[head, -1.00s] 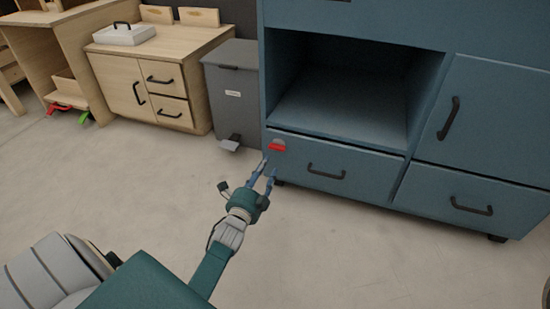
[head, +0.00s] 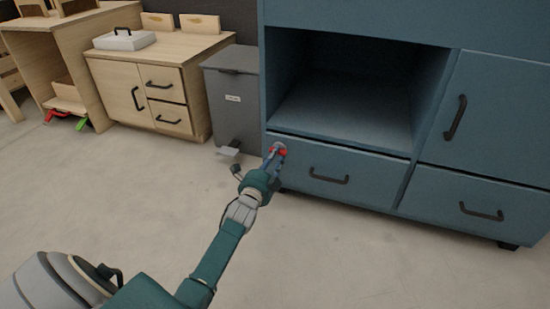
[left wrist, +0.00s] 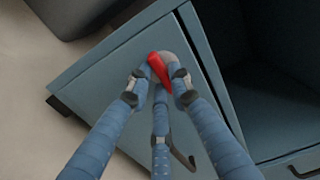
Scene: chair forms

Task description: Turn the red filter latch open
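The red filter latch (head: 283,152) is a small bar on a round grey disc (left wrist: 172,42). It sits near the upper left corner of the lower left drawer front (head: 335,166) of the blue cabinet. In the left wrist view the latch (left wrist: 158,70) runs roughly along the drawer's top edge. My left gripper (head: 277,154) is at the latch, and its fingers partly cover it in the head view. In the left wrist view the fingertips (left wrist: 160,80) stand closed in on both sides of the latch, seemingly touching it. My right gripper is not in view.
A black drawer handle (head: 328,176) lies right of the latch. A grey pedal bin (head: 232,105) stands left of the cabinet. An open compartment (head: 345,105) is above the drawer. The floor (head: 380,265) in front is clear.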

